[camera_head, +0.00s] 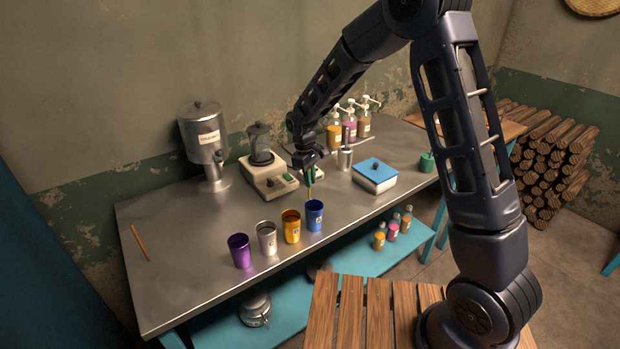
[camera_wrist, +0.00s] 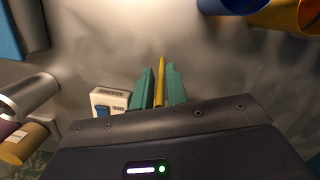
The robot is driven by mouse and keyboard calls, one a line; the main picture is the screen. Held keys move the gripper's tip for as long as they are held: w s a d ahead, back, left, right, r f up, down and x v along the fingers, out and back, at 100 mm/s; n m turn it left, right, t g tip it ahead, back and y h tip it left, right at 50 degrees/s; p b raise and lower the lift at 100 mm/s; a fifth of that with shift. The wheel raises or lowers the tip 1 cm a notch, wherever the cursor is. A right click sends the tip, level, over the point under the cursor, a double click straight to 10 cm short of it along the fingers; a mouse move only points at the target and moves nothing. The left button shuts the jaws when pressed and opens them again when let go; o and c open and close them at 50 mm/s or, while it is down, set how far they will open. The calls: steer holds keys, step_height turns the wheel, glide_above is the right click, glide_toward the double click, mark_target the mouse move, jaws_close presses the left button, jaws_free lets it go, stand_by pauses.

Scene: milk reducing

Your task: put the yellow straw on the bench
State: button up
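The yellow straw (camera_wrist: 161,75) shows in the wrist view between the two green fingers of my gripper (camera_wrist: 160,88), which are shut on it. In the head view my gripper (camera_head: 309,176) is over the middle of the metal bench (camera_head: 200,280), behind the blue cup. A short yellow length of the straw (camera_head: 309,192) hangs below the fingers there. Whether its lower end touches the bench is too small to tell.
Purple (camera_head: 239,251), silver (camera_head: 267,238), orange (camera_head: 291,226) and blue (camera_head: 314,215) cups line the front edge. A blender (camera_head: 268,178) and blue-topped box (camera_head: 374,176) flank my gripper. An orange stick (camera_head: 140,243) lies at left. The bench's left part is mostly clear.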

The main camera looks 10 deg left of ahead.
steer(key=shift+o, duration=0.9)
step_height(320, 180, up, 12)
steer(key=a, duration=0.2)
steer(key=w+d+r+m+t, duration=0.1)
steer(key=d+r, duration=0.3)
steer(key=d, duration=0.2)
steer(key=d+r+m, duration=0.2)
steer(key=d+r, duration=0.2)
steer(key=d, duration=0.2)
steer(key=s+d+r+m+t+y, duration=0.1)
steer(key=s+d+r+m, duration=0.15)
steer(key=d, duration=0.45)
steer(key=s+d+r+m+y, duration=0.1)
steer(key=s+d+r, duration=0.15)
steer(key=d, duration=0.55)
steer(key=s+d+r+m+t, duration=0.1)
steer(key=s+d+m+t, duration=0.2)
steer(key=s+d, duration=1.4)
steer(key=m, duration=0.4)
steer(key=shift+d, duration=0.4)
